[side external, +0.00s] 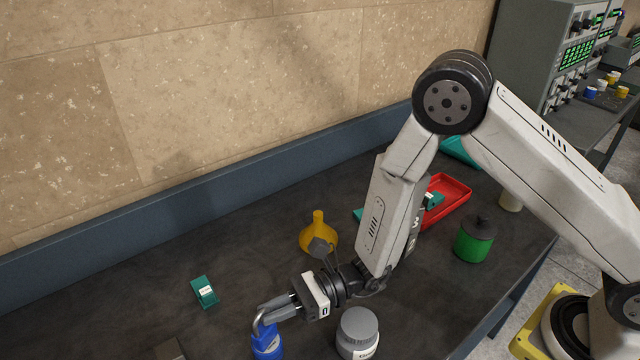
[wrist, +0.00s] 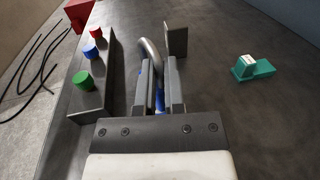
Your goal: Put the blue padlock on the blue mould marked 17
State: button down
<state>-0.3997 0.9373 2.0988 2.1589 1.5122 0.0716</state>
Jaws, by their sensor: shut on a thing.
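The blue padlock (side external: 267,341) has a grey metal shackle and hangs at my gripper (side external: 277,309) near the bottom edge of the side view. In the wrist view my gripper (wrist: 158,88) is shut on the padlock, with its shackle (wrist: 150,55) curving out past the fingertips. Only slivers of the blue body show between the fingers there. In the side view the padlock's lower end is close to the frame's edge, and I cannot tell whether it touches the table. No blue mould marked 17 can be made out in either view.
A teal labelled piece (side external: 204,291) lies left on the dark table. A block with coloured knobs (wrist: 92,83) and an upright grey plate (wrist: 175,40) flank the gripper.

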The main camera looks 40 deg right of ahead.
jog(key=c, duration=0.7)
grip_release()
jog(key=shift+r, duration=0.15)
jog(key=shift+s+d, duration=0.4)
jog(key=shift+d, duration=1.55)
jog(key=shift+s+d, duration=0.35)
jog(key=shift+d, duration=1.65)
jog(key=shift+s+d, duration=0.4)
jog(key=shift+d, duration=1.55)
